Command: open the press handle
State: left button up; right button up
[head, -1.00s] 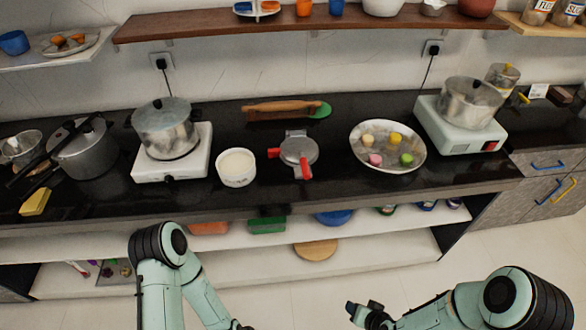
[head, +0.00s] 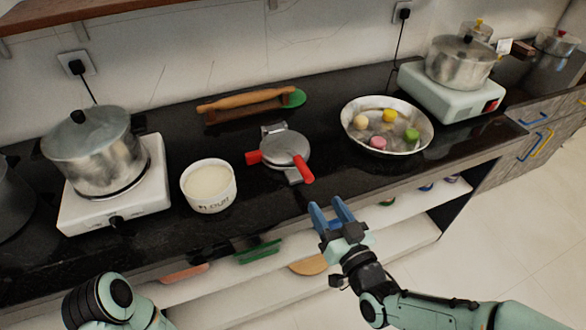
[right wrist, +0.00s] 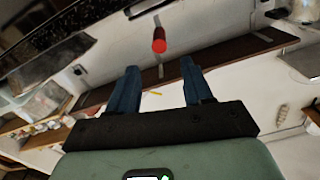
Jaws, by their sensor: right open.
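The press (head: 285,149) is a round grey metal plate with red-tipped handles, standing on the black counter. One red handle (head: 303,168) points toward the counter's front edge, and a second red grip (head: 253,158) sticks out to the left. My right gripper (head: 328,206) is open and empty in front of the counter edge, apart from the red handle and just below it in the head view. In the right wrist view the red handle end (right wrist: 159,46) shows ahead, between the lines of the two blue fingers. My left gripper is out of view; only part of that arm shows.
A rolling pin (head: 247,100) lies behind. A pot (head: 94,150) sits on the left stove. Shelves lie below the counter.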

aim_at(299, 160)
jog(key=x, duration=1.3)
jog(key=shift+w, duration=0.1)
grip_shut()
